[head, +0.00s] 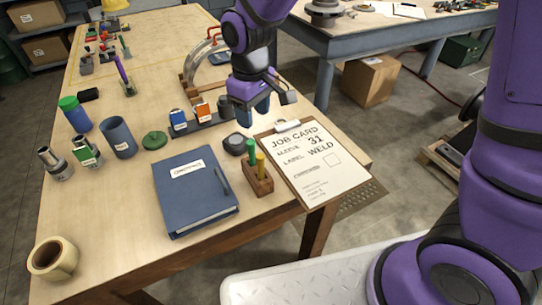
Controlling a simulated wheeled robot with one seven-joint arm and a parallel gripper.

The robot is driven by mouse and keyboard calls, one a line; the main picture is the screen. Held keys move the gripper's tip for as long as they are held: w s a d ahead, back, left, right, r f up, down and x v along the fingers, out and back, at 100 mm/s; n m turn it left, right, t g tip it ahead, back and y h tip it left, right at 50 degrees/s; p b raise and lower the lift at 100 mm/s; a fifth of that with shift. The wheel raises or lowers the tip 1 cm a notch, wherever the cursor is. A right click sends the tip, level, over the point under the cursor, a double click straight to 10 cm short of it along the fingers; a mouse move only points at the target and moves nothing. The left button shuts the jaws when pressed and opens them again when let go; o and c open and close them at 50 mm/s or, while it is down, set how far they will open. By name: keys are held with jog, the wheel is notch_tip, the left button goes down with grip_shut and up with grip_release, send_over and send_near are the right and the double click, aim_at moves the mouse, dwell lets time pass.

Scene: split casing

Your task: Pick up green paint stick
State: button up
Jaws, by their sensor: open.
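The green paint stick (251,151) stands upright in a small wooden holder (261,184) near the table's right edge. A yellow stick (260,163) stands beside it in the same holder. My gripper (264,104) is open and points down, above and behind the holder in the head view. It is apart from the green stick, and nothing shows held between its fingers. My gripper hides part of what lies behind it.
A blue binder (195,190) lies left of the holder, and a clipboard with a job card (312,165) lies to its right. A dark round puck (234,144) sits just behind the holder. A rack with colored boxes (200,125) and a green lid (154,140) stand farther left.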

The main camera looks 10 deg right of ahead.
aim_at(251, 142)
notch_tip(251, 142, down, 5)
jog(key=shift+r, duration=0.1)
jog(key=f, duration=0.2)
jog(key=a+f, duration=0.1)
jog(key=f, duration=0.1)
jog(key=shift+s, duration=0.1)
jog(key=shift+f, duration=0.7)
grip_shut()
